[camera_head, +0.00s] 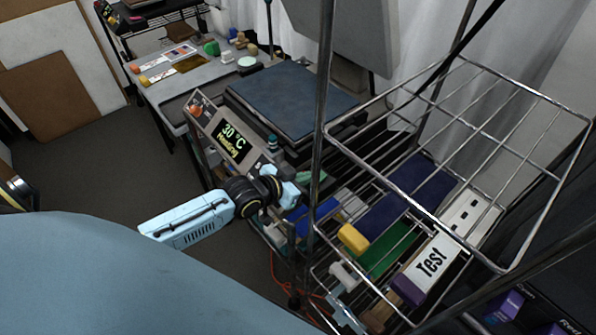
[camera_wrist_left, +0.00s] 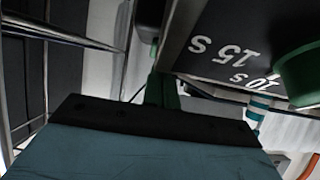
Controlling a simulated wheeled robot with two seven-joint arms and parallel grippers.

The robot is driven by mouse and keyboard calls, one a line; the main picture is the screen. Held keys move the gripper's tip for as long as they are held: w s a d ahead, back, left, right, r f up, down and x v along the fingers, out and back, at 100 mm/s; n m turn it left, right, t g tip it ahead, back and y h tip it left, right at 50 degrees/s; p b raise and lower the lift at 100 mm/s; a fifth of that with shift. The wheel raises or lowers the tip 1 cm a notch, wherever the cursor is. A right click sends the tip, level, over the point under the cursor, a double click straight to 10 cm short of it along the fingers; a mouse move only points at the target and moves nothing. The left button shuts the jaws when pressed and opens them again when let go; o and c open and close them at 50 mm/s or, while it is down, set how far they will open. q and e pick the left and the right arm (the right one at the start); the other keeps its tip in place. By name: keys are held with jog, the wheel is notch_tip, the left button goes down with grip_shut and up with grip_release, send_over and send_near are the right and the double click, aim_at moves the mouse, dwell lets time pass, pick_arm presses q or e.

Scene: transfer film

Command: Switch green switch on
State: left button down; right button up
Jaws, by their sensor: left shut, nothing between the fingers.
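A tilted control panel (camera_head: 229,138) with a lit display reading "30 °C Heating" stands at the front of the press in the head view. My left gripper (camera_head: 291,190) is just right of and below the panel, by the rack post. In the left wrist view its narrow fingers (camera_wrist_left: 163,90) are shut and empty. A green round knob (camera_wrist_left: 303,76) is at the right edge of the wrist view, beside a dark face marked "10 s" and "15 s", apart from the fingers. I cannot tell whether it is the green switch. No switch position is readable. My right gripper is out of view.
A wire rack (camera_head: 465,150) with metal posts stands close right of my left gripper. Below it are a yellow item (camera_head: 353,238) and a "Test" box (camera_head: 432,264). The dark press plate (camera_head: 290,98) is behind the panel. Open floor lies left.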

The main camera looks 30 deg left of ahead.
pick_arm(q)
jog(key=shift+r+p, duration=0.65)
jog(key=r+p, duration=0.3)
jog(key=shift+s+a, duration=0.1)
jog(key=shift+s, duration=0.25)
jog(key=s+a, duration=0.3)
jog(key=s, duration=0.6)
jog(key=shift+s+a+b, duration=0.15)
jog(key=shift+s+b, duration=0.1)
jog(key=shift+b, duration=0.1)
jog(key=s+a+f+n+g+y+b, duration=0.1)
jog(key=s+a+f+b, duration=0.15)
jog(key=f, duration=0.65)
jog(key=s+a+f+g+y+b, duration=0.15)
jog(key=s+f, duration=0.25)
jog(key=f, duration=0.5)
jog(key=s+a+f+n+g+y+b, duration=0.1)
jog(key=s+f+g+b, duration=0.15)
jog(key=f, duration=0.75)
jog(key=s+d+f+g+b, duration=0.3)
jog(key=s+d+f, duration=0.1)
jog(key=s+f, duration=0.6)
jog(key=s+d+f+g+b, duration=0.3)
jog(key=s+f, duration=0.8)
jog(key=s, duration=0.4)
jog(key=shift+d+f+m+y, duration=0.2)
jog(key=shift+d+m+y, duration=0.15)
jog(key=shift+d, duration=0.3)
